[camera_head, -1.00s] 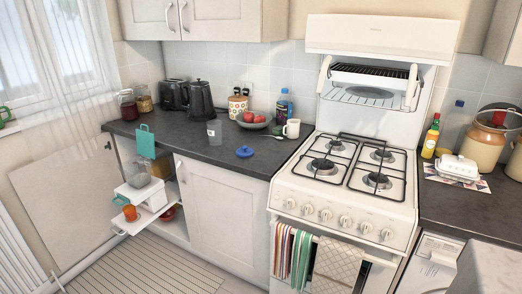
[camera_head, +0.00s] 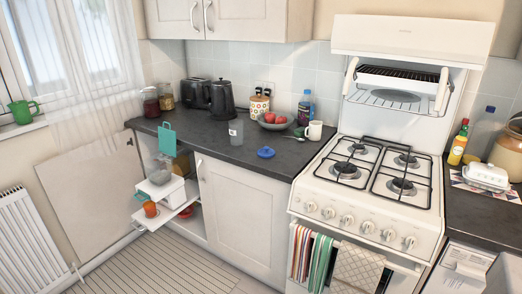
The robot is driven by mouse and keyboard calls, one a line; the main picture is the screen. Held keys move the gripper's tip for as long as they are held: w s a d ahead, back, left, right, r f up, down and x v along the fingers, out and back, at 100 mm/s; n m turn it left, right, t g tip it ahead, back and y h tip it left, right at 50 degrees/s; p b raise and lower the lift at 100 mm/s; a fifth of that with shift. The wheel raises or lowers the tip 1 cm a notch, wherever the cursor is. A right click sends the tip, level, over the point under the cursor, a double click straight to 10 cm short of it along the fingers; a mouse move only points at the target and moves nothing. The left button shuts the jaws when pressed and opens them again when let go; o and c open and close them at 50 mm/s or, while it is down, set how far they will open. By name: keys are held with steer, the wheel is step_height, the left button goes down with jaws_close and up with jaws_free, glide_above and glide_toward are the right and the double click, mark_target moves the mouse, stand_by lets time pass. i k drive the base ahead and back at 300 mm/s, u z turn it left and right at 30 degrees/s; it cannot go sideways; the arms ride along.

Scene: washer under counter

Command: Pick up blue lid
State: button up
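The blue lid (camera_head: 266,153) lies flat on the dark countertop (camera_head: 222,152), near its front edge and left of the stove. It has a small knob on top. Nothing covers it. A clear glass (camera_head: 236,133) stands behind it to the left, and a white mug (camera_head: 315,130) stands behind it to the right. My gripper is not in view, so its place relative to the lid cannot be told.
A fruit bowl (camera_head: 274,121) and a black kettle (camera_head: 221,98) stand farther back. The white stove (camera_head: 368,188) adjoins the counter. The open cupboard door (camera_head: 92,185) and pulled-out shelf (camera_head: 166,212) stick out at left. Striped floor (camera_head: 170,262) shows in front.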

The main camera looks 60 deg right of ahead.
mark_target(266, 152)
steer(key=i, duration=0.95)
steer(key=z, duration=0.05)
